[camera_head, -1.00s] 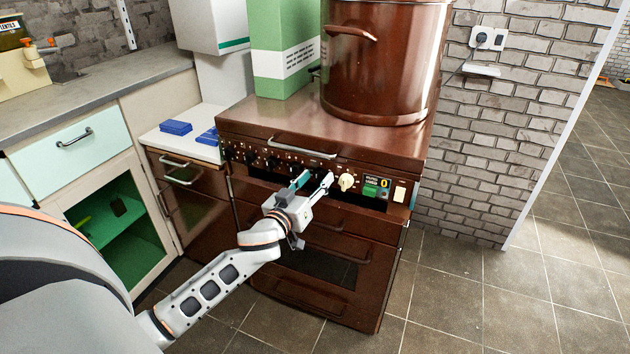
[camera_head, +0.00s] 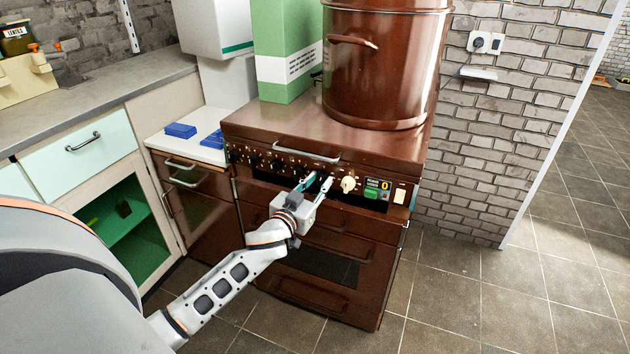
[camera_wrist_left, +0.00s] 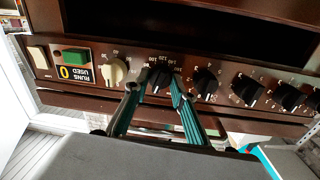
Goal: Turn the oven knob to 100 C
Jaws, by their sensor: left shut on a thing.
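The oven knob (camera_wrist_left: 160,79) is a black dial on the stove's brown control panel, with printed numbers including 100, 120 and 140 around it in the left wrist view, where the panel appears upside down. My left gripper (camera_head: 319,181) reaches the panel from the front. In the left wrist view its two teal fingers stand on either side of the knob and are shut on it. The fingers and the small size hide the knob in the head view, and I cannot read its pointer setting. My right gripper is not in view.
A cream knob (camera_head: 348,184) sits just right of my fingers in the head view, with a green button and counter reading 0 beyond it. Several black knobs line the panel's left. A handle (camera_head: 305,149) runs above. A big brown pot (camera_head: 380,75) stands on the stove.

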